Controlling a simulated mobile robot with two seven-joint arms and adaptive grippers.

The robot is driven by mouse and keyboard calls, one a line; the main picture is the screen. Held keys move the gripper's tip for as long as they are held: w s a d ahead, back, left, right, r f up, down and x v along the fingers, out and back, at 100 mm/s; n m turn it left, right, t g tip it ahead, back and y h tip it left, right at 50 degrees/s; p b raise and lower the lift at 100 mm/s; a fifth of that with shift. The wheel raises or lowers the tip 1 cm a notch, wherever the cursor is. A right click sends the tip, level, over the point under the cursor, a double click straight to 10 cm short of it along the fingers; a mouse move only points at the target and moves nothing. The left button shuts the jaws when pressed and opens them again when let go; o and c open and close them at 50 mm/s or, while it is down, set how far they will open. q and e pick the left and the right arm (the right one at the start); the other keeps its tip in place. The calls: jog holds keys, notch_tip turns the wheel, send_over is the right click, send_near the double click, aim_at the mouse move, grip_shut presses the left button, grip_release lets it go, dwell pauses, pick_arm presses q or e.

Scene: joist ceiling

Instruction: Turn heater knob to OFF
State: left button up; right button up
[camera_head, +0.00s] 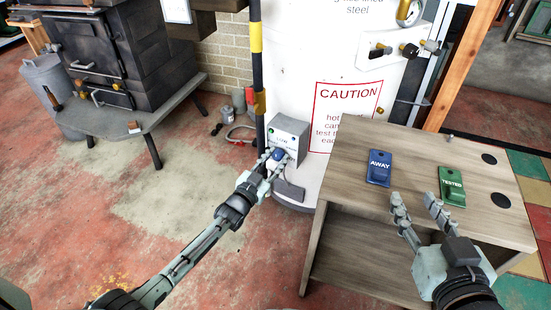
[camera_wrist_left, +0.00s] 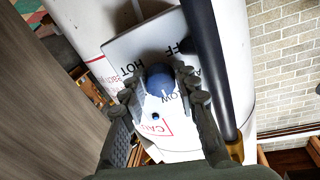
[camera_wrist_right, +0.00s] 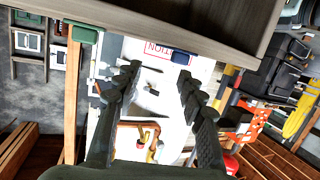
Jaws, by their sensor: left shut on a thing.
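The heater knob (camera_head: 278,154) is a blue round knob on the front of a grey control box (camera_head: 292,127) low on the white tank. In the left wrist view the knob (camera_wrist_left: 159,84) sits between my left fingers. Printed words HOT, LOW and a partly hidden OFF surround it; I cannot tell which word it points at. My left gripper (camera_head: 272,160) is shut on the knob; it also shows in the left wrist view (camera_wrist_left: 160,95). My right gripper (camera_head: 418,205) is open and empty by the wooden table; its fingers are apart in the right wrist view (camera_wrist_right: 157,85).
A wooden table (camera_head: 345,205) stands right of the tank, with blue AWAY (camera_head: 379,168) and green TESTED (camera_head: 452,186) tags on top. A black and yellow pole (camera_head: 257,75) rises just left of the control box. A black stove (camera_head: 95,50) stands at the back left. The red floor is mostly clear.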

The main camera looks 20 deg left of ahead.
pick_arm(q)
jog(key=o, duration=1.2)
jog(key=shift+c, duration=0.2)
jog(key=v, duration=1.2)
